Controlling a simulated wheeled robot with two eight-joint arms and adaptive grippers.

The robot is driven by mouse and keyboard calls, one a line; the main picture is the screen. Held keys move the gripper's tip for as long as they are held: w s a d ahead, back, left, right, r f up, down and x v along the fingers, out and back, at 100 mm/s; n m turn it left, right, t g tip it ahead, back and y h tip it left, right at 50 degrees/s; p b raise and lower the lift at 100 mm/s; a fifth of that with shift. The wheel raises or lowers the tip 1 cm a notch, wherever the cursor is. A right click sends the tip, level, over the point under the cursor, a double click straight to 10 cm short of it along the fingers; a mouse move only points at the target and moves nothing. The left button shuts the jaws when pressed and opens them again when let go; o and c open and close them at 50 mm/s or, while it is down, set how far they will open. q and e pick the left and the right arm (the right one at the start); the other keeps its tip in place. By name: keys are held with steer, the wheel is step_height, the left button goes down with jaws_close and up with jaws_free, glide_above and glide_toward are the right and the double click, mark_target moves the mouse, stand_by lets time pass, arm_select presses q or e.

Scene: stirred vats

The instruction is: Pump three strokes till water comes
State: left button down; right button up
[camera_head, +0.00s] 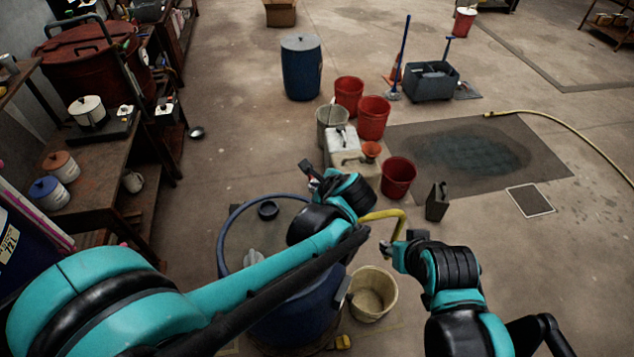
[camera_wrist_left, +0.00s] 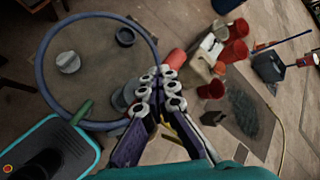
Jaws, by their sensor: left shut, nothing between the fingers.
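A blue drum (camera_head: 222,250) stands in front of me, its round rim and grey top also in the left wrist view (camera_wrist_left: 50,75). A yellow bent spout (camera_head: 385,215) reaches out right of it, above a cream bucket (camera_head: 375,300). No water shows at the spout. The pump body is mostly hidden behind my left arm. A red grip (camera_wrist_left: 175,59) shows just beyond my left fingertips. My left gripper (camera_wrist_left: 160,84) is shut and empty, over the drum, also in the head view (camera_head: 311,176). My right gripper (camera_head: 388,247) is just below the spout's bend; its fingers are unclear.
Red buckets (camera_head: 373,118), a pale jerrycan (camera_head: 342,142) and a dark can (camera_head: 437,201) stand beyond the drum. A blue barrel (camera_head: 301,70) is farther back. A workbench (camera_head: 100,165) lines the left. A dark wet patch (camera_head: 470,155) lies on the floor at right.

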arm_select(q)
steer(key=shift+f+b, duration=2.45)
steer(key=shift+f, duration=0.45)
stand_by(1.8)
steer(key=shift+r, duration=0.15)
steer(key=shift+r+p, duration=2.6)
steer(key=shift+r, duration=0.65)
steer(key=shift+r+p, duration=2.25)
steer(key=shift+r, duration=0.75)
